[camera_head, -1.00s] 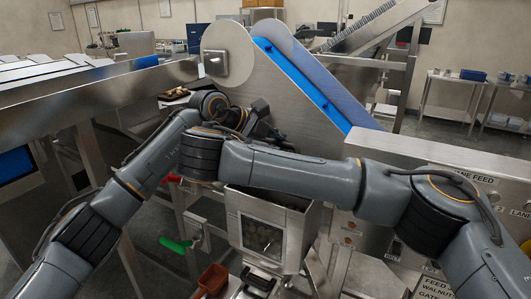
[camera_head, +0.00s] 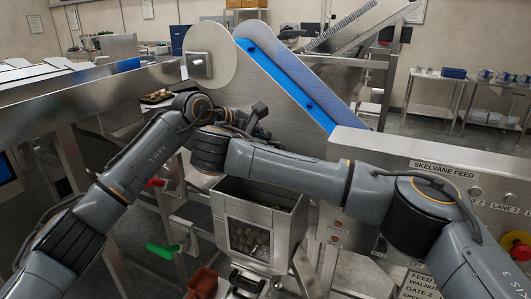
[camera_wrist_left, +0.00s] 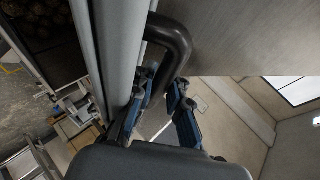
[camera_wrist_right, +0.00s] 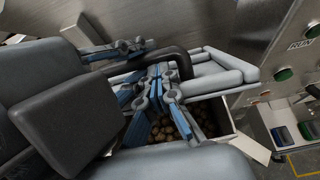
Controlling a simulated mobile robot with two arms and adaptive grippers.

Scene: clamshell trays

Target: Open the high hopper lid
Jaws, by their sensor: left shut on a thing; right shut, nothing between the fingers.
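The steel hopper (camera_head: 287,220) stands at the centre of the head view. Its top is open towards me, and a front window shows walnuts. Walnuts (camera_wrist_right: 185,122) also show inside it in the right wrist view. The lid is mostly hidden behind my arms in the head view. My left gripper (camera_head: 258,114) is above the hopper, largely covered by the arms. In the left wrist view, my left gripper (camera_wrist_left: 160,108) is shut on a black bar handle (camera_wrist_left: 172,42), beside a long grey edge. My right gripper (camera_wrist_right: 152,92) is shut and empty, close to the handle (camera_wrist_right: 178,62).
A blue inclined conveyor (camera_head: 285,80) rises behind the hopper. A control panel (camera_head: 430,185) with labels stands at the right. A green handle (camera_head: 162,249) and a red-brown scoop-like container (camera_head: 203,281) are low at the left. My arms cross close together above the hopper.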

